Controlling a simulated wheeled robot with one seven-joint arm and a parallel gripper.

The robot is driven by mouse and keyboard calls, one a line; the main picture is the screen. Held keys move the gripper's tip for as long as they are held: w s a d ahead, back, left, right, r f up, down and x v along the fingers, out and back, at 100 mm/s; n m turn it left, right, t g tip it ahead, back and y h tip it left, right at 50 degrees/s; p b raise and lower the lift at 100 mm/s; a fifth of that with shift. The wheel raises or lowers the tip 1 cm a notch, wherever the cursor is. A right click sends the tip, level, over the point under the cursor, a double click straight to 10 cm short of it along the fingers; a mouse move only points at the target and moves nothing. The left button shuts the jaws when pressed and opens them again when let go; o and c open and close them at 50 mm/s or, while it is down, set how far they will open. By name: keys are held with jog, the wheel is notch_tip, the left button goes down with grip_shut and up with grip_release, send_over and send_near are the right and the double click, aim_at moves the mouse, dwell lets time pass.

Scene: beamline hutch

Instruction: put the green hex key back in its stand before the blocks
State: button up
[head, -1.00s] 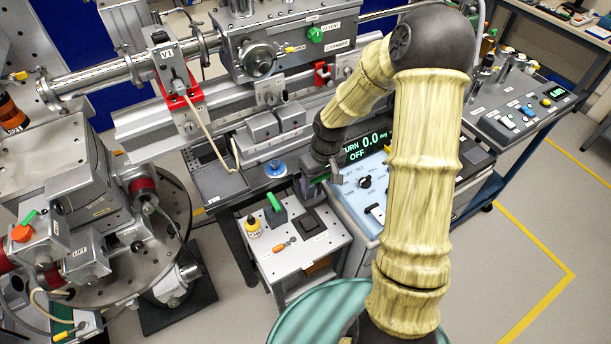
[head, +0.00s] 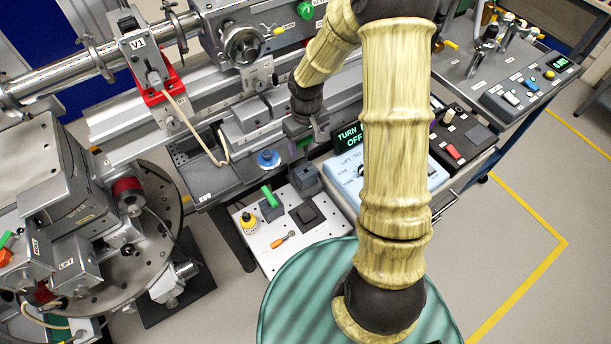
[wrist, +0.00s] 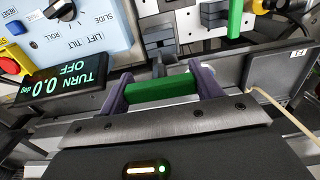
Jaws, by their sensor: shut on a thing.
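My gripper (head: 304,140) is shut on a green handle (wrist: 160,88), which I take for the green hex key. It lies crosswise between the two purple fingers in the wrist view. The head view shows only a little green below the wrist. The gripper is raised behind a dark grey block (head: 306,179) on the white cart. A second green handle (head: 268,196) stands in a dark block on that cart, and also shows in the wrist view (wrist: 235,18). Grey blocks (head: 247,116) sit on the bench left of the gripper. I cannot tell which block is the stand.
The white cart (head: 262,245) also holds a yellow bottle (head: 249,222), an orange-handled tool (head: 283,240) and a black pad (head: 307,214). A blue knob (head: 268,159) is on the bench edge. The control panel (head: 345,172) is close right. A pale cable (head: 195,130) hangs at left.

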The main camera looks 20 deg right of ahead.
aim_at(306, 150)
notch_tip(306, 150, down, 6)
jog(key=shift+f, duration=0.1)
jog(key=shift+f, duration=1.8)
jog(key=shift+f, duration=0.2)
jog(key=o, duration=1.1)
notch_tip(306, 150, up, 12)
jog(key=shift+r, duration=0.2)
